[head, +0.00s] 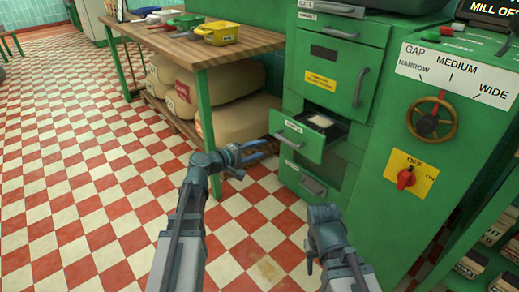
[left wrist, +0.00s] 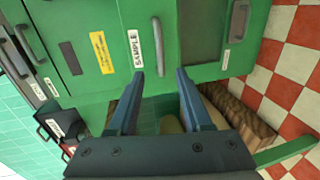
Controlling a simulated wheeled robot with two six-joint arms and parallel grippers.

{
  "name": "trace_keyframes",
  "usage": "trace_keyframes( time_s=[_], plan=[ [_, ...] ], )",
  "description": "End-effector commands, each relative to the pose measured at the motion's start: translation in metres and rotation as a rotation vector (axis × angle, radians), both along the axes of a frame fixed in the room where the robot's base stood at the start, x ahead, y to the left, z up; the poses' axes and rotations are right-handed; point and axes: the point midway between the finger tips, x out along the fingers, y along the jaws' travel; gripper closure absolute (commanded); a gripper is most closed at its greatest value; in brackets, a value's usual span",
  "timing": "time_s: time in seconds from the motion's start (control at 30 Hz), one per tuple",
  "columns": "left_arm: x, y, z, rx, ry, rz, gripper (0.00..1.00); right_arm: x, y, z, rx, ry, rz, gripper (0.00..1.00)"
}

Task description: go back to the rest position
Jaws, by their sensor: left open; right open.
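My left gripper (head: 261,151) is open and empty over the checkered floor, in front of the green mill cabinet. In the left wrist view its two blue fingers (left wrist: 160,92) stand apart with nothing between them. They point toward the cabinet front, where a label reads "SAMPLE" and a metal handle (left wrist: 158,48) shows. My right gripper (head: 309,258) is low in front of the cabinet, seen small and partly turned away. It is open, and I see nothing held in it.
A small drawer (head: 298,141) stands pulled out of the green cabinet (head: 370,185), with something pale inside. A red knob (head: 405,179) and a handwheel (head: 432,118) are on its right. A wooden table (head: 180,45) holds coloured containers, with sacks (head: 225,84) below. The floor at left is clear.

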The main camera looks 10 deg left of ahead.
Motion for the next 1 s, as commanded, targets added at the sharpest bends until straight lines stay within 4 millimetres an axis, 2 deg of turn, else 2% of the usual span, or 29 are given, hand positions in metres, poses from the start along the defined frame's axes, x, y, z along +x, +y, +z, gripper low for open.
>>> trace_keyframes(
  time_s=[0.13, 0.17, 0.27, 0.37, 0.4, 0.5, 0.6, 0.7, 0.87, 1.0],
  plan=[
    [-0.003, -0.009, -0.001, 0.022, 0.007, -0.022, 0.50, 0.000, 0.000, 0.003, 0.000, 0.000, 0.000, 0.50],
    [-0.007, -0.016, -0.002, 0.039, 0.013, -0.041, 0.50, 0.000, 0.000, 0.006, 0.000, 0.000, 0.000, 0.50],
    [-0.027, -0.054, -0.010, 0.156, 0.050, -0.151, 0.50, 0.000, 0.000, 0.019, 0.000, 0.000, 0.002, 0.50],
    [-0.067, -0.106, -0.029, 0.358, 0.115, -0.338, 0.50, 0.000, 0.000, 0.038, -0.001, 0.001, 0.004, 0.50],
    [-0.087, -0.123, -0.038, 0.452, 0.145, -0.421, 0.50, 0.000, 0.000, 0.046, -0.001, 0.001, 0.005, 0.50],
    [-0.138, -0.150, -0.058, 0.683, 0.219, -0.615, 0.50, 0.000, 0.000, 0.064, -0.001, 0.001, 0.007, 0.50],
    [-0.181, -0.157, -0.071, 0.893, 0.290, -0.771, 0.50, 0.000, 0.000, 0.078, -0.002, 0.002, 0.009, 0.50],
    [-0.214, -0.154, -0.075, 1.067, 0.351, -0.886, 0.50, 0.000, -0.001, 0.089, -0.002, 0.002, 0.010, 0.50],
    [-0.252, -0.139, -0.069, 1.303, 0.437, -1.013, 0.50, 0.000, -0.001, 0.105, -0.002, 0.003, 0.012, 0.50],
    [-0.277, -0.123, -0.055, 1.491, 0.507, -1.089, 0.50, 0.000, -0.001, 0.118, -0.004, 0.003, 0.014, 0.50]
  ],
)
